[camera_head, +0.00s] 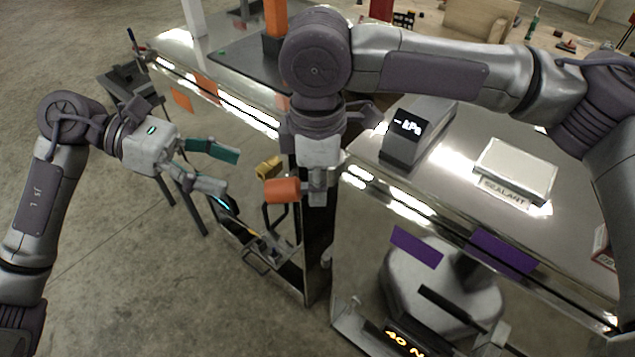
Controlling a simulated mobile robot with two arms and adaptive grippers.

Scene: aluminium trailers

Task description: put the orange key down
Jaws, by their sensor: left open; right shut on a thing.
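The orange key (281,190) is in the head view near the middle, held at my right gripper (316,196). My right gripper is shut on it and hangs downward in front of the dark gap in the metal trailer bench. The key is held in the air, and its far end is hidden by the fingers. My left gripper (233,171) is open and empty, to the left of the key and apart from it, with its fingers pointing right.
The shiny metal bench top (450,185) carries a box marked SEALANT (517,168) and a grey device with a lit display (408,125). A yellow part (268,167) is near the bench front. Purple labels (417,247) are on the front panel. The floor at left is mostly clear.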

